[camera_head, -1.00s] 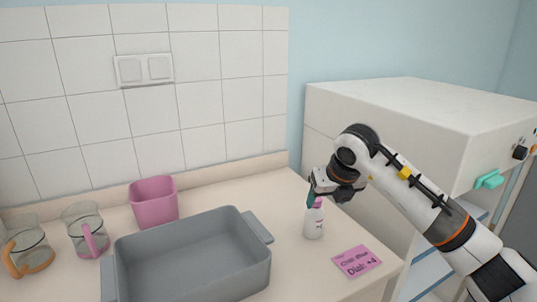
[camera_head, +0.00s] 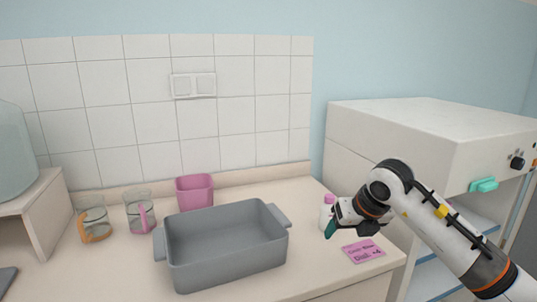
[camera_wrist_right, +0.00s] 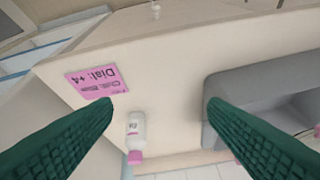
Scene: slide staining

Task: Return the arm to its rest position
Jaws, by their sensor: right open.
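My right gripper (camera_head: 331,229) is in front of the white bottle with a pink cap (camera_head: 326,208) on the counter, partly hiding it in the head view. In the right wrist view, its green fingers (camera_wrist_right: 160,108) are spread wide and hold nothing. The bottle (camera_wrist_right: 136,131) shows between the fingers, standing apart from them on the counter. My left gripper is not in view.
A grey tray (camera_head: 222,262) sits on the counter left of the bottle. A pink cup (camera_head: 195,191) and two glass beakers stand behind and left of it. A pink note (camera_head: 363,251) lies right of the bottle. A white cabinet (camera_head: 400,130) stands at the right.

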